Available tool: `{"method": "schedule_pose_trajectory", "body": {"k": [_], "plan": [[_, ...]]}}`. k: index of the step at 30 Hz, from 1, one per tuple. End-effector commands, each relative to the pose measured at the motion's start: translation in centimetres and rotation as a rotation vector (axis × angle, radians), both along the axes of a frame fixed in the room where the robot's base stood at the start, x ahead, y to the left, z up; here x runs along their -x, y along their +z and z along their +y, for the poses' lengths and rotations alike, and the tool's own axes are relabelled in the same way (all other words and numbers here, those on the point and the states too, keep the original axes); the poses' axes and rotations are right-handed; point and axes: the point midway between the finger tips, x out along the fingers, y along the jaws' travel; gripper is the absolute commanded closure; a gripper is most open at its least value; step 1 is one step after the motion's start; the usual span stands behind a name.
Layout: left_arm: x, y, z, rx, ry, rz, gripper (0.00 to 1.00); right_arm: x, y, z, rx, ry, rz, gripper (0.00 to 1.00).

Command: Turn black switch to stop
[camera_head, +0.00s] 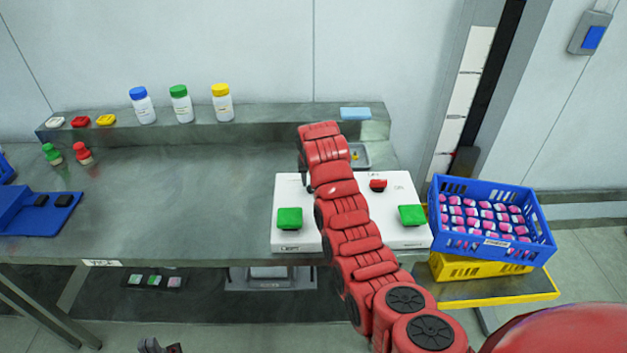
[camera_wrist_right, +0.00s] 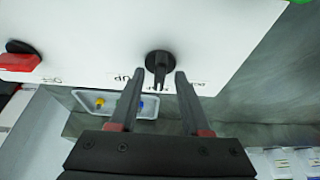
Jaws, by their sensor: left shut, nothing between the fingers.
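The black switch (camera_wrist_right: 158,62) is a round knob with a narrow handle on a white panel. In the right wrist view its handle points down toward the gripper, at a middle label I cannot read clearly. My right gripper (camera_wrist_right: 160,74) is open, its two fingers on either side of the handle, with no clear contact visible. In the head view the white control box (camera_head: 300,247) stands on the bench; my red right arm crosses it and hides the switch and right gripper. My left gripper (camera_head: 160,346) is shut and empty at the bottom edge.
The box also carries two green buttons (camera_head: 290,218) (camera_head: 411,215) and a red switch (camera_head: 378,185). A blue crate (camera_head: 545,250) of pink-and-white items stands to the right. Bottles (camera_head: 181,105) stand on the back ledge. The bench's left middle is clear.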

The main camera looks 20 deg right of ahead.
Motion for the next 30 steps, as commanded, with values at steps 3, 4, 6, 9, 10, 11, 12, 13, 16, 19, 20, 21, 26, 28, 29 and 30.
{"method": "schedule_pose_trajectory", "body": {"k": [3, 4, 6, 9, 10, 11, 12, 13, 16, 19, 20, 21, 26, 28, 29, 30], "plan": [[0.0, 0.0, 0.0, 0.0, 0.0, 0.0, 1.0, 0.0, 0.0, 0.0, 0.0, 0.0, 0.0, 0.53], [0.0, -0.1, 0.0, 0.0, 0.0, 0.0, 1.0, 0.0, 0.1, 0.0, 0.0, 0.0, 0.0, 0.53], [0.0, -0.2, 0.0, 0.0, 0.0, 0.0, 1.0, 0.1, 0.3, 0.0, 0.0, 0.0, -0.001, 0.53], [0.0, -0.6, 0.0, 0.0, 0.0, 0.0, 1.0, 0.4, 1.2, 0.1, 0.0, 0.0, -0.001, 0.53], [0.0, -0.7, 0.0, 0.0, 0.0, 0.0, 1.0, 0.6, 1.6, 0.2, 0.001, 0.0, -0.004, 0.53], [0.0, -0.9, 0.0, 0.0, 0.0, 0.0, 1.0, 0.7, 2.0, 0.2, 0.0, -0.001, -0.005, 0.53], [0.0, -1.1, 0.0, 0.0, 0.0, 0.0, 1.0, 1.0, 2.7, 0.3, 0.0, -0.001, -0.005, 0.53], [0.0, -1.3, 0.0, 0.0, 0.0, 0.0, 1.0, 1.2, 3.3, 0.4, 0.0, -0.001, -0.007, 0.53], [0.0, -2.0, 0.0, 0.0, 0.0, 0.0, 1.0, 2.1, 5.6, 0.7, 0.001, 0.0, -0.011, 0.53], [0.0, 1.5, 0.0, 0.0, 0.0, -0.001, 1.0, 2.7, 7.8, 0.7, 0.001, 0.001, 0.001, 0.53], [0.0, 2.1, 0.0, 0.0, 0.0, -0.001, 1.0, 2.9, 8.1, 0.8, 0.0, 0.001, 0.002, 0.53], [0.0, 2.8, 0.0, 0.0, 0.0, -0.001, 1.0, 3.1, 8.7, 0.8, -0.001, -0.001, 0.002, 0.53], [0.0, 5.4, 0.0, 0.0, 0.0, 0.0, 1.0, 3.9, 10.7, 1.1, -0.001, 0.0, 0.001, 0.53], [0.0, 6.6, 0.0, 0.0, 0.0, 0.0, 1.0, 4.3, 11.7, 1.2, -0.004, -0.002, 0.0, 0.53], [0.0, 6.8, 0.0, 0.0, 0.0, 0.0, 1.0, 4.5, 11.8, 1.2, -0.004, -0.002, 0.001, 0.53], [0.0, 6.9, 0.0, 0.0, 0.0, 0.0, 1.0, 4.6, 12.1, 1.3, -0.004, -0.001, 0.001, 0.53]]}}
